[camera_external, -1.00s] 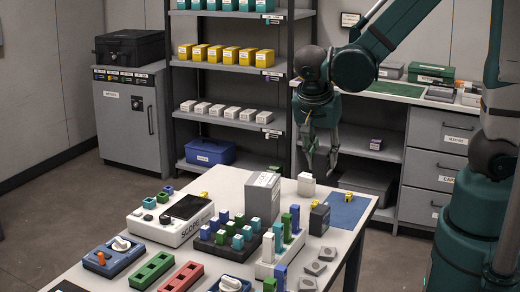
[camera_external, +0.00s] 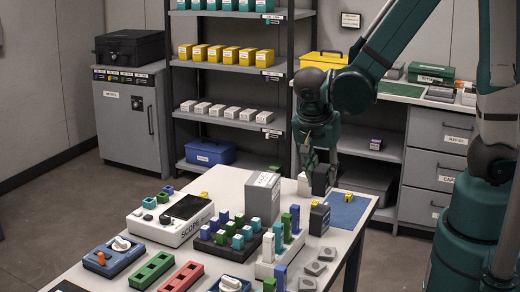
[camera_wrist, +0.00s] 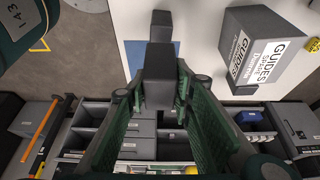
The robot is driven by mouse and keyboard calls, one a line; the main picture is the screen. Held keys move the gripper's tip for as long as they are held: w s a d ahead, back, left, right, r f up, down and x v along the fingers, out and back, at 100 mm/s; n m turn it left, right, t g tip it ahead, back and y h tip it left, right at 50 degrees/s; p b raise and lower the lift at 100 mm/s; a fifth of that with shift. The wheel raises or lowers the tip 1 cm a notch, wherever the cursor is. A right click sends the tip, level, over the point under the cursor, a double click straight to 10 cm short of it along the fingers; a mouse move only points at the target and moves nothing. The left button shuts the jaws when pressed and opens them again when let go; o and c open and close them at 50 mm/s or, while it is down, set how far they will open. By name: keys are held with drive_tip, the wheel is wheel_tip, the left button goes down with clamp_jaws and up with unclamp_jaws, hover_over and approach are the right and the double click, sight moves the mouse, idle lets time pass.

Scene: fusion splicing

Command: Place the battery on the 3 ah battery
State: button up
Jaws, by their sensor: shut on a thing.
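My gripper (camera_external: 318,168) is shut on a dark grey block-shaped battery (camera_external: 322,181), held upright above the far right part of the table. The held battery (camera_wrist: 158,80) fills the space between my fingers in the wrist view. Another dark battery (camera_external: 319,220) with a small yellow mark stands on the table in front of and below it, beside the blue mat; I take it as the 3 ah battery. In the wrist view a dark block (camera_wrist: 161,24) shows just beyond the held one. The held battery and the standing one look apart.
The grey guides box (camera_external: 262,194) stands left of my gripper, also in the wrist view (camera_wrist: 270,45). A white box (camera_external: 303,187) is partly hidden behind my gripper. The blue mat (camera_external: 348,212) lies to the right. Coloured blocks in a white rack (camera_external: 266,269) stand nearer the camera.

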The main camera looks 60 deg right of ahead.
sight(322, 190)
drive_tip(key=shift+f, duration=0.35)
drive_tip(key=shift+f, duration=0.1)
drive_tip(key=shift+f+b, duration=0.5)
drive_tip(key=shift+f, duration=1.5)
drive_tip(key=shift+f, duration=0.2)
drive_tip(key=o, duration=1.1)
drive_tip(key=shift+c, duration=0.2)
drive_tip(key=shift+r, duration=0.3)
drive_tip(key=shift+p+v, duration=1.15)
drive_tip(key=shift+v, duration=4.75)
drive_tip(key=shift+a, duration=0.1)
